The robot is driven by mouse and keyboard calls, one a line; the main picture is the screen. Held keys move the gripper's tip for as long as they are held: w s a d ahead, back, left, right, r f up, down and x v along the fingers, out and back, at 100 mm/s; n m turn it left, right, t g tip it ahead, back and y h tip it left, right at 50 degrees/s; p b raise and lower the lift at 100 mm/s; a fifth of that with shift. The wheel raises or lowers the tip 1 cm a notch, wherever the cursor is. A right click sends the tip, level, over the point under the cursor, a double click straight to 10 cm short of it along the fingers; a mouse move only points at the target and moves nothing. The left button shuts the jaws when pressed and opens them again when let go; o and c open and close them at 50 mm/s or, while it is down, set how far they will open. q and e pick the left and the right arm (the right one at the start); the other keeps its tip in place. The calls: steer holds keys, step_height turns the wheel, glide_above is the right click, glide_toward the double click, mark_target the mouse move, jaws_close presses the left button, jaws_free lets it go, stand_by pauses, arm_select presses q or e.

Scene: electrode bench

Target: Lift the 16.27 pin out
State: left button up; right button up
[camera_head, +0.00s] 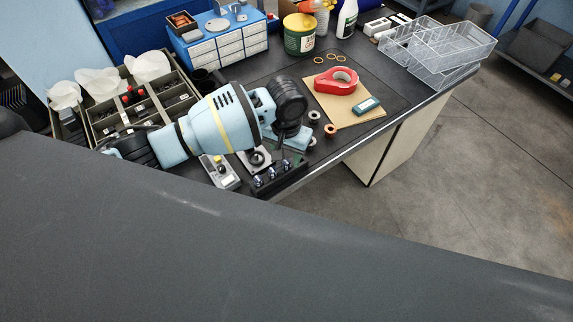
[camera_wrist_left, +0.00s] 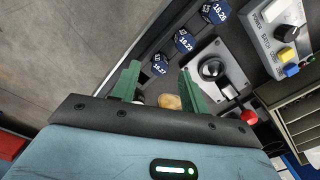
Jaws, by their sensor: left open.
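In the head view a black rack (camera_head: 284,180) with several small dark pins stands at the bench's front edge. In the left wrist view the rack carries blue tags; the nearest tag (camera_wrist_left: 158,65) appears to read 16.27. Its pin is not clearly visible. My left gripper (camera_wrist_left: 157,84) is open, with its green fingers either side of that tag's lower end. A tan round thing (camera_wrist_left: 170,101) shows low between the fingers, partly hidden by the gripper body. In the head view the left gripper (camera_head: 283,150) hangs over or just behind the rack. My right gripper is not in view.
Beside the rack are a black-knobbed plate (camera_wrist_left: 212,68) and a grey control box (camera_wrist_left: 287,35) with coloured buttons. A divided tray (camera_head: 97,135) stands left. Red tape (camera_head: 336,81) lies on brown card at right, with small rings nearby.

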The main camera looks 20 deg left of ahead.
arm_select(q)
step_height(320, 180, down, 2)
steer(key=shift+f, duration=0.1)
jaws_close()
stand_by(0.4)
